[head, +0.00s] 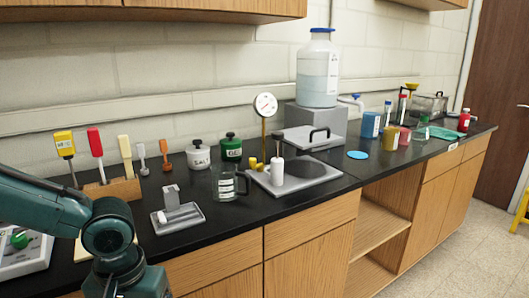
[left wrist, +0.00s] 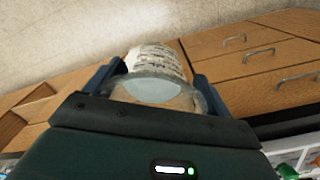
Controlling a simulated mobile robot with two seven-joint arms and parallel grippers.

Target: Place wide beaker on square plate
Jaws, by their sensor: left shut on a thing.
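My left gripper (left wrist: 157,76) is shut on a clear glass beaker (left wrist: 155,58) with dark printed markings, which shows between its two fingers in the left wrist view. In the head view, my left arm comes in at the lower left, and the fingers and held beaker are out of sight. A square grey plate (head: 322,178) lies on the black counter near the middle, with a dial gauge post and small white and yellow pieces on or beside it. I cannot tell for certain that this is the task's plate. My right gripper is not in view.
A glass jug (head: 226,184) stands left of the plate. A small grey tray (head: 190,222) lies nearer the front edge. A wooden block (head: 120,190) holds tools. A large blue-capped bottle (head: 318,75) stands at the back. Bare counter (head: 235,222) shows in front of the jug.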

